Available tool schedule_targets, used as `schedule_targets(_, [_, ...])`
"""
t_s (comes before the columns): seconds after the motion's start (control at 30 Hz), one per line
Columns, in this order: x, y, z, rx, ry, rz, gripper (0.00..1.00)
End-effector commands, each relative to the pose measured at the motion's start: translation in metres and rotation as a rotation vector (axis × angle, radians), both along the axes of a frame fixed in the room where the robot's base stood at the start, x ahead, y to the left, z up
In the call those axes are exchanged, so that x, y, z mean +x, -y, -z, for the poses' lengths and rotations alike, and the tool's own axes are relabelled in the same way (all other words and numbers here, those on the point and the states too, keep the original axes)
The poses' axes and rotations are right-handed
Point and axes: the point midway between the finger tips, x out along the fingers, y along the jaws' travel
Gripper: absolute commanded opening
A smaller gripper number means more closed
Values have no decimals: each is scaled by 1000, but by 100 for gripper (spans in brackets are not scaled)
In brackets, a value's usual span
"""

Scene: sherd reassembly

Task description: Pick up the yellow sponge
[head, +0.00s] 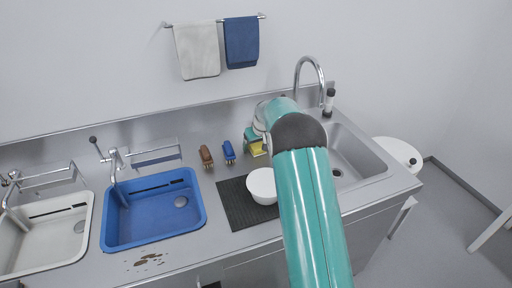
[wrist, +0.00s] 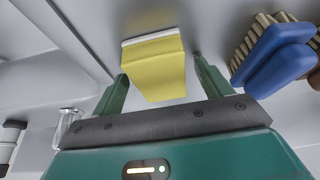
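The yellow sponge (wrist: 155,68) has a pale layer along its far edge. In the wrist view it sits between the two green fingers of my gripper (wrist: 160,66). The fingers are apart, one on each side of it, with a visible gap on the right; I cannot tell whether the left finger touches it. In the head view a part of the yellow sponge (head: 257,149) shows on the counter beside my gripper (head: 251,139). My arm hides much of that area.
A blue brush (head: 229,152) and a brown brush (head: 206,156) stand left of the sponge. The blue brush (wrist: 275,60) is close to the right finger in the wrist view. A white bowl (head: 262,186) rests on a dark mat (head: 239,207). A steel sink (head: 350,160) lies right.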

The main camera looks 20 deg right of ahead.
Motion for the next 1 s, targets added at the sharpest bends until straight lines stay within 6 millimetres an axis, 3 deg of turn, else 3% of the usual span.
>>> schedule_targets(0.03, [0,0,0,0,0,0,68])
schedule_targets(0.23, [0,0,0,0,-1,0,31])
schedule_targets(0.67, [0,0,-8,0,0,0,30])
schedule_targets(0.87, [0,0,-35,-1,2,0,30])
schedule_targets(1.0, [-22,0,-59,0,2,1,30])
